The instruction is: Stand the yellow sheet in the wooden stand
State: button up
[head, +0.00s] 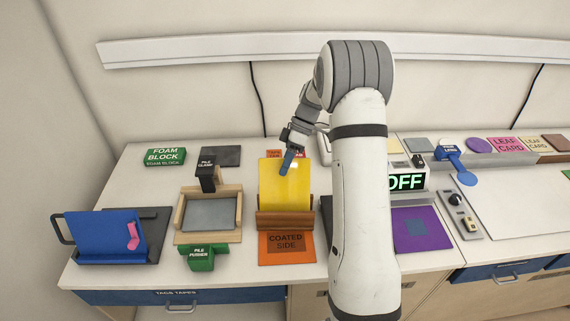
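The yellow sheet (286,190) stands close to upright, with its lower edge hidden behind the front bar of the wooden stand (284,221). I cannot tell whether that edge rests in the slot. My gripper (287,163) is at the sheet's top edge. One blue finger shows in front of the yellow face and the other is hidden, seemingly behind the sheet. Whether the fingers press on the sheet or are slightly apart does not show.
An orange "COATED SIDE" card (287,249) lies in front of the stand. A wooden frame with a grey panel (209,214) and a blue board (105,236) are to the left. An "OFF" display (406,182) and a purple sheet (430,238) are to the right.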

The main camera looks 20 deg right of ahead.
jog(key=shift+o, duration=0.6)
jog(key=shift+w+d+r, duration=0.15)
jog(key=shift+r, duration=0.05)
jog(key=b+v, duration=0.1)
jog(key=v, duration=0.6)
jog(key=shift+b, duration=0.35)
jog(key=shift+r, duration=0.15)
